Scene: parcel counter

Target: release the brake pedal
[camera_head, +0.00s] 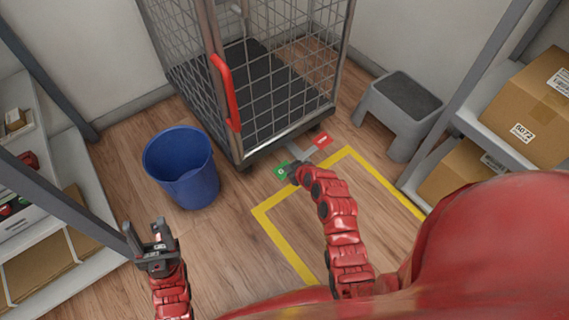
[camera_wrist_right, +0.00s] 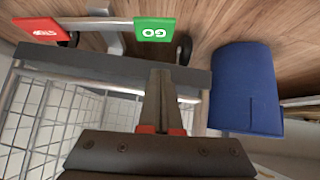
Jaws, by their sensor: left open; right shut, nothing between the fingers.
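The brake pedal is a grey bar (camera_head: 299,154) at the cage cart's lower front edge, with a red pad (camera_head: 322,140) at one end and a green pad (camera_head: 281,171) at the other. In the right wrist view the green pad (camera_wrist_right: 155,29) reads "GO" and the red pad (camera_wrist_right: 41,29) has white lettering. My right gripper (camera_head: 291,170) is right by the green pad, partly hiding it. Its fingers (camera_wrist_right: 160,75) are shut and empty, pointing toward the green pad; I cannot tell whether they touch it. My left gripper (camera_head: 150,240) is open and empty, far from the pedal.
The wire cage cart (camera_head: 262,95) with a red handle (camera_head: 226,92) stands behind the pedal. A blue bin (camera_head: 182,168) is to its left, a grey step stool (camera_head: 398,112) to its right. Yellow tape (camera_head: 285,245) marks clear floor in front. Shelves with boxes line both sides.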

